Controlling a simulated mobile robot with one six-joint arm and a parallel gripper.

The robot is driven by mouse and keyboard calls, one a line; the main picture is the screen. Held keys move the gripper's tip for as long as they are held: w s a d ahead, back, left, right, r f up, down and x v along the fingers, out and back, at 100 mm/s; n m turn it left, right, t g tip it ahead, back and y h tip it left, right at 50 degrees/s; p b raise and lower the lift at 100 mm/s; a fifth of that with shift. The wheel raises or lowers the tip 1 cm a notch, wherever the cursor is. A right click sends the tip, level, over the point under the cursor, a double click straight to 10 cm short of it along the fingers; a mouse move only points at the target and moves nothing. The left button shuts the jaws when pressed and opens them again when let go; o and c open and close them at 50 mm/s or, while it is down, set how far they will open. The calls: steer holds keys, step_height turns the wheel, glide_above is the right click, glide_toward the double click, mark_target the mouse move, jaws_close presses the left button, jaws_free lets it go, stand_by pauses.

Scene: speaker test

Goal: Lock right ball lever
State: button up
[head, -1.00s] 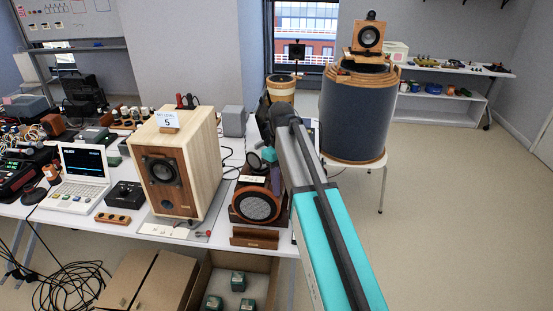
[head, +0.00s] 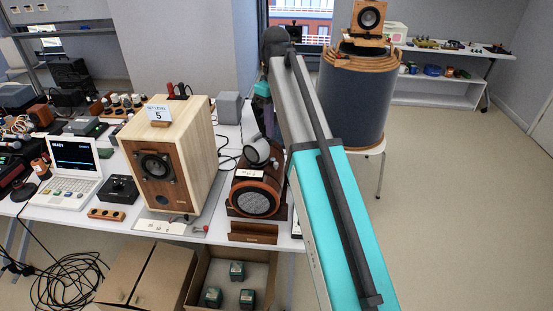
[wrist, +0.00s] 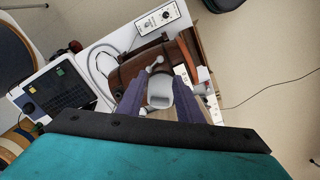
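A small round-fronted wooden speaker (head: 256,192) stands on the table, with a grey and white rounded piece (head: 257,151) above it. In the wrist view, a pale grey cylinder (wrist: 160,92) with a small white knob beside it lies between the fingers of my gripper (wrist: 170,103). I cannot tell for sure which part is the right ball lever. My gripper's dark purple fingers are spread, with visible gaps to the grey cylinder. In the head view, the gripper end of my arm (head: 264,95) is behind and above the small speaker, partly hidden by my arm.
A large wooden speaker (head: 167,155) with a "5" card stands left of the small one. A wooden block (head: 253,233) lies at the table's front edge. A laptop (head: 76,168) is further left. A big grey drum (head: 352,97) stands right of my arm.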

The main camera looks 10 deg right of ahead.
mark_target(276, 163)
steer(key=shift+f, duration=0.15)
steer(key=shift+f+p, duration=1.75)
steer(key=shift+f, duration=5)
steer(key=shift+c, duration=0.2)
jaws_close()
